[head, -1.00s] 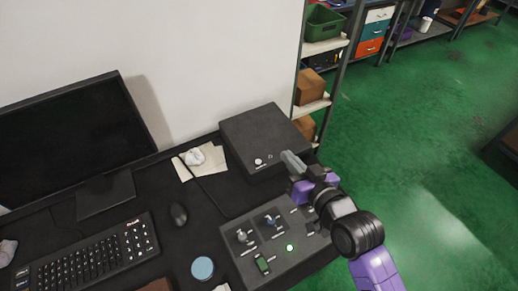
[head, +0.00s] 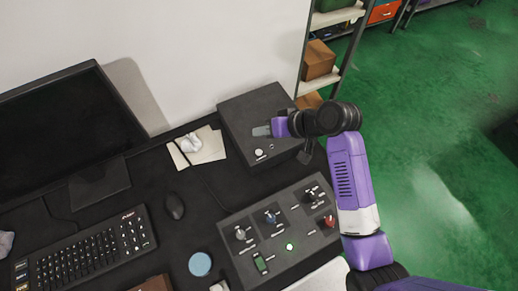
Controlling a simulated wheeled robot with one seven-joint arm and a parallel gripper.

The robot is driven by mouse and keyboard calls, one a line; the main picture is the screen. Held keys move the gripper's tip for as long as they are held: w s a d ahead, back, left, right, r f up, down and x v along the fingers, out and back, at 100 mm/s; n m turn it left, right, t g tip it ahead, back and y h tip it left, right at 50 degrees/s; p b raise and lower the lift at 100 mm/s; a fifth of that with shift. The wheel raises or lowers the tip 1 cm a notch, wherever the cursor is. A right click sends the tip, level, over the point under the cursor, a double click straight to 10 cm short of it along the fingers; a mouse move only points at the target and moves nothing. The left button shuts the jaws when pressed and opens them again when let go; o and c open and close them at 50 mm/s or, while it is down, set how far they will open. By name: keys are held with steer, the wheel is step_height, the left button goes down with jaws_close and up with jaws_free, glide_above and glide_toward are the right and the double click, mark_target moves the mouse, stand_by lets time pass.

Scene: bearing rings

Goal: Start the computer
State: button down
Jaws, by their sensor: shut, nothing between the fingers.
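The computer is a black box (head: 239,118) at the back right of the desk, against the wall. Its front face carries a round light button (head: 259,153) and a smaller round mark (head: 272,147) to the right of it. My gripper (head: 262,131) is shut and empty. In the picture its tip lies over the computer, just above the round button; I cannot tell whether it touches the box. My arm hides the right part of the computer. The monitor (head: 60,130) at the left is dark.
A keyboard (head: 85,250), a mouse (head: 174,206), a blue round disc (head: 200,264) and papers (head: 203,147) lie on the desk. A shelf (head: 335,60) stands behind at the right.

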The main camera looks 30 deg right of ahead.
steer(key=b, duration=0.8)
glide_above(261, 154)
step_height(261, 154, down, 7)
steer(key=shift+d+f, duration=0.1)
steer(key=shift+f, duration=0.8)
steer(key=shift+f, duration=0.15)
stand_by(1.1)
steer(key=shift+f, duration=0.25)
steer(key=shift+f, duration=0.35)
stand_by(0.8)
steer(key=shift+r, duration=0.1)
steer(key=shift+r+p, duration=0.65)
steer(key=shift+p, duration=0.1)
